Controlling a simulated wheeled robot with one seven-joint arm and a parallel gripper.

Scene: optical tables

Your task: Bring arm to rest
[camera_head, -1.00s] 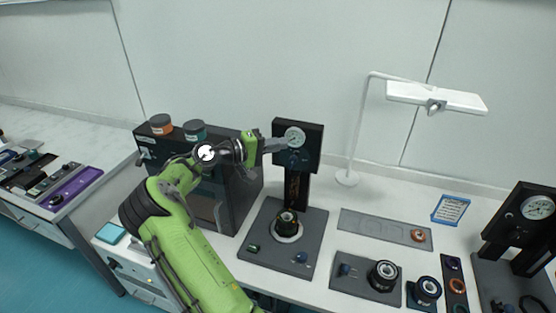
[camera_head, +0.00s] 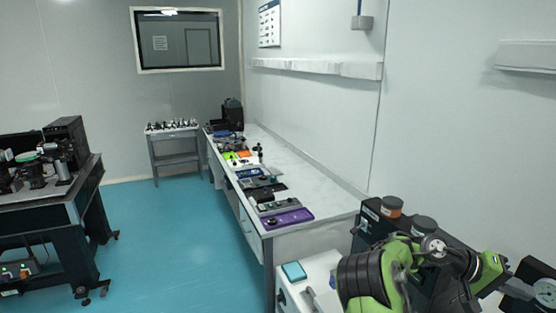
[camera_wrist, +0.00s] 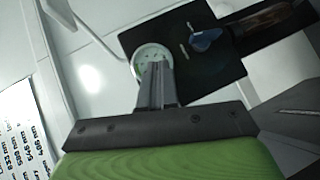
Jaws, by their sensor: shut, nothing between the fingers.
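My green arm (camera_head: 375,280) is bent at the lower right of the head view, beside a dark cabinet with two round jars on top. My gripper (camera_head: 520,290) points right, toward a dial gauge (camera_head: 545,291) at the picture's edge. In the wrist view my gripper (camera_wrist: 157,70) has its grey fingers together with nothing between them. The dial gauge (camera_wrist: 148,53) shows behind the fingertips, partly hidden by them. I cannot tell whether they touch it.
A dark optical table (camera_head: 75,205) stands at the left. The blue floor (camera_head: 180,250) between them is clear. A blue knob (camera_wrist: 206,40) sits on the dark gauge stand.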

